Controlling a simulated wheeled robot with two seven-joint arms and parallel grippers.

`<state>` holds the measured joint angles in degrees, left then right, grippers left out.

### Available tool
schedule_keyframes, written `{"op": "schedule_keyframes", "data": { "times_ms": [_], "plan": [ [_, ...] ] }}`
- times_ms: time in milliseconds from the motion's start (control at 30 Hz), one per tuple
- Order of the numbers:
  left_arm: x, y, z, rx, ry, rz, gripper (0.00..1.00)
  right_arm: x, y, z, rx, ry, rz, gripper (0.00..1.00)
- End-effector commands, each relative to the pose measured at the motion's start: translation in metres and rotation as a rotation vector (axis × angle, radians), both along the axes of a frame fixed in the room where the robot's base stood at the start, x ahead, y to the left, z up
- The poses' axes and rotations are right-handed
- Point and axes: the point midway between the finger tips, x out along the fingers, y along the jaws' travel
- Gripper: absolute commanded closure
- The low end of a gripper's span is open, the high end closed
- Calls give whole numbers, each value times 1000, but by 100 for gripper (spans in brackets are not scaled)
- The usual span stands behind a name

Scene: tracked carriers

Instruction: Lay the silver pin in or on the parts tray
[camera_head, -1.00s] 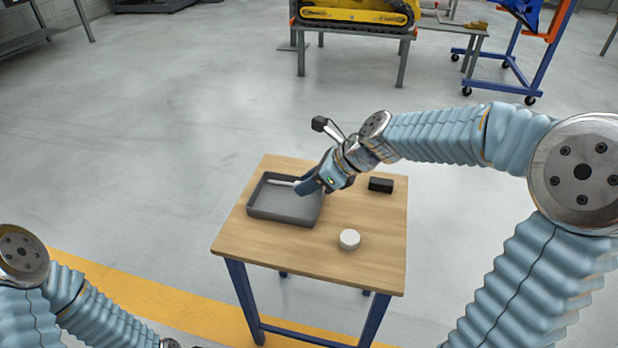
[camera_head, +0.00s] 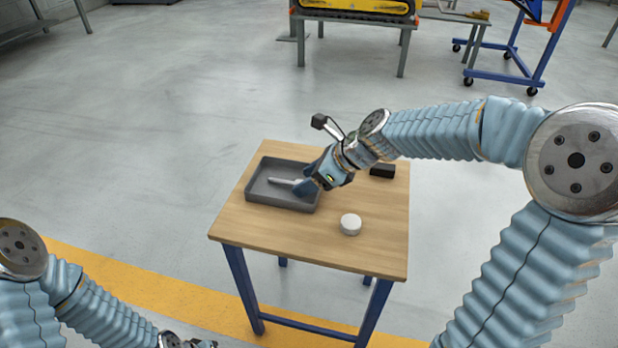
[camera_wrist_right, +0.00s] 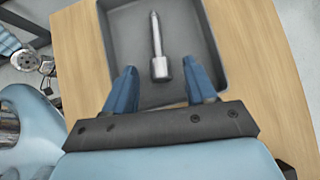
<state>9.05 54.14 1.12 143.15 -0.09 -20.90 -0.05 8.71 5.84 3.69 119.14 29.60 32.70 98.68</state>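The silver pin (camera_wrist_right: 156,45) has a thin shaft and a thicker round head. It lies in the grey parts tray (camera_wrist_right: 123,60), within its walls, and shows in the head view (camera_head: 282,181). The tray (camera_head: 282,206) stands on the table's left part. My right gripper (camera_wrist_right: 160,72) is open, its blue fingers apart on either side of the pin's head with gaps visible. In the head view it (camera_head: 303,188) is low at the tray's right side. My left gripper (camera_head: 200,344) is only partly in view at the bottom edge; its fingers cannot be made out.
The wooden table (camera_head: 300,240) has blue legs. A white round piece (camera_head: 350,224) sits to the right of the tray. A black block (camera_head: 382,170) lies behind it, near the right gripper. The table's front is clear.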

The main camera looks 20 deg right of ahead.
Motion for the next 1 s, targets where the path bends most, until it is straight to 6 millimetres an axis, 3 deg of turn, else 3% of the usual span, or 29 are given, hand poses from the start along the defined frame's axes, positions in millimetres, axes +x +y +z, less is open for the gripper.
{"op": "schedule_keyframes", "data": {
  "times_ms": [267, 700, 1000],
  "plan": [
    [0, 0, 2, -1, 0, -1, 52, -3, -4, 7, -1, -1, -1, 44],
    [-2, -5, 18, -9, 4, -9, 52, -46, -55, 79, -1, -4, -3, 44],
    [-2, -6, 20, -9, 4, -11, 52, -61, -71, 101, 0, -1, -1, 44]
  ]
}}
